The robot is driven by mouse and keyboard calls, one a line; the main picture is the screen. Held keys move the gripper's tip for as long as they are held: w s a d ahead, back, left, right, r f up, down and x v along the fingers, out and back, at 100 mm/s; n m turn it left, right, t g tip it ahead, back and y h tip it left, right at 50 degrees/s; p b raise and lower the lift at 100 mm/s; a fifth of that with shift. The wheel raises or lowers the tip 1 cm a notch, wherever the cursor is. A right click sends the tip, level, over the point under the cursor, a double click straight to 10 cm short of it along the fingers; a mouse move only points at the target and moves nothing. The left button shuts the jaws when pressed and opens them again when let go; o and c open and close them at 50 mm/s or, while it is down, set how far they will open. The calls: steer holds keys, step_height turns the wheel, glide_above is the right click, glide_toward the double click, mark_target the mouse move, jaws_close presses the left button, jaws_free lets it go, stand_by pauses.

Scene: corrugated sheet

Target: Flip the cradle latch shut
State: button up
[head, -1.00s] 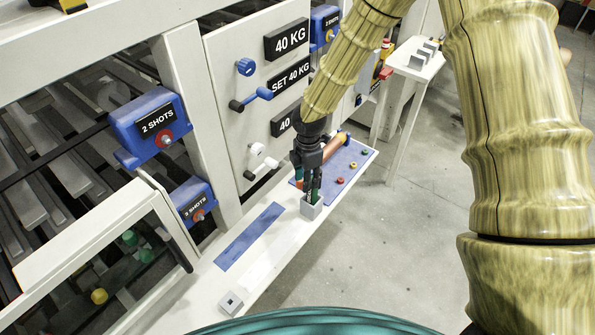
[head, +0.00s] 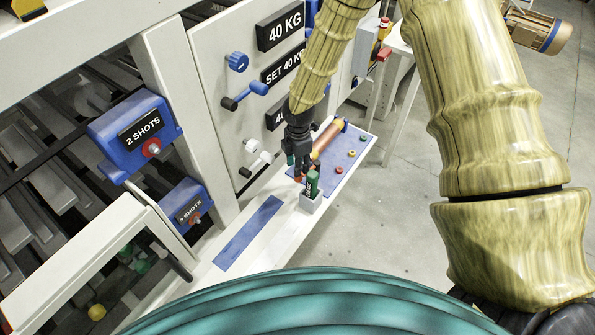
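My gripper (head: 299,166) is black and points down over the shelf, just behind and above a green canister (head: 312,184). Its fingers look apart, with nothing seen between them. The canister stands upright in a small grey socket (head: 311,203), apart from the gripper. The roller's near end is partly hidden by the gripper. I cannot make out a latch for certain.
A white panel with 40 KG labels (head: 281,25), a blue knob (head: 237,62) and lever handles (head: 244,95) rises left of the gripper. A blue strip (head: 248,235) lies on the white shelf (head: 282,240). Coloured buttons (head: 351,153) sit on the mat. Open floor lies right.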

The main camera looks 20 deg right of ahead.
steer(key=shift+s+f+p, duration=0.1)
steer(key=shift+f+p, duration=0.6)
steer(key=shift+f, duration=1.9)
jaws_close()
